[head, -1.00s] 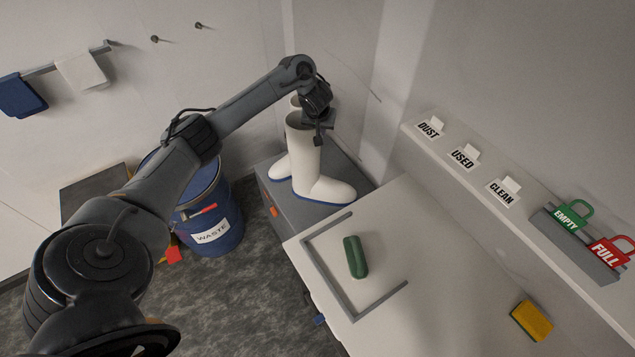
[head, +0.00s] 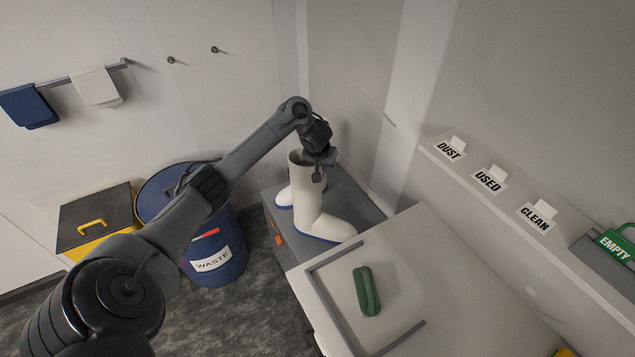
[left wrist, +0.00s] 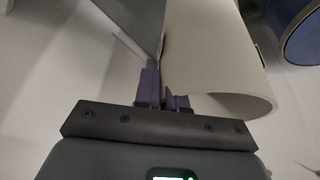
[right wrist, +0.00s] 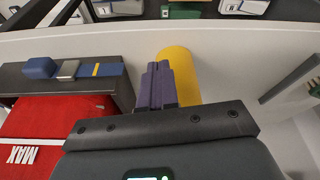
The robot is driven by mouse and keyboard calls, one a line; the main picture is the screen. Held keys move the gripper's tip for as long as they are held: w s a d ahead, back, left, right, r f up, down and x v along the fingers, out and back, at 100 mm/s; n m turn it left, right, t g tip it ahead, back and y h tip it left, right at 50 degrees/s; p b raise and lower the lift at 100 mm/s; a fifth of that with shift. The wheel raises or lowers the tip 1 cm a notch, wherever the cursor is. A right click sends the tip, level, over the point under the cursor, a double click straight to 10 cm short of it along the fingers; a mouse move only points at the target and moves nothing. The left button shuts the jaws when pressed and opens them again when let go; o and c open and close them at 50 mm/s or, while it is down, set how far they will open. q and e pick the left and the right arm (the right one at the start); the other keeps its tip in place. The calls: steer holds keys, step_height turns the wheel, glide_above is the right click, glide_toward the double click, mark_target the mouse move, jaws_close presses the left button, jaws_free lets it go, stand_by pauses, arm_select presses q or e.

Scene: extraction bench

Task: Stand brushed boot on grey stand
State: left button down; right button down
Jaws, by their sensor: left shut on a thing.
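A white boot (head: 309,205) with a blue sole stands upright on the grey stand (head: 340,182), toe toward the lower right. A second white boot (head: 285,195) is behind it on the same stand, mostly hidden. My left gripper (head: 318,168) is at the top of the front boot's shaft. In the left wrist view its fingers (left wrist: 164,88) are shut on the rim of the white shaft (left wrist: 220,60). I cannot tell which boot is brushed. My right gripper (right wrist: 157,85) shows only in its wrist view, with fingers together and nothing visible between them.
A white table with a grey corner frame (head: 345,325) and a green object (head: 367,292) adjoins the stand. A blue waste drum (head: 215,262) and a yellow box with dark lid (head: 95,215) stand left. A shelf (head: 470,197) with labels runs along the right wall.

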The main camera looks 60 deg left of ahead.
arm_select(q)
steer(key=f, duration=0.1)
steer(key=a+f, duration=0.1)
steer(key=f, duration=0.1)
steer(key=a+f+b, duration=0.1)
steer(key=f, duration=0.1)
steer(key=shift+s+a, duration=0.1)
steer(key=shift+s, duration=0.1)
steer(key=shift+f, duration=0.1)
stand_by(0.4)
steer(key=c, duration=1.2)
jaws_free()
steer(key=p+v, duration=0.7)
steer(key=v, duration=0.5)
steer(key=shift+s, duration=0.1)
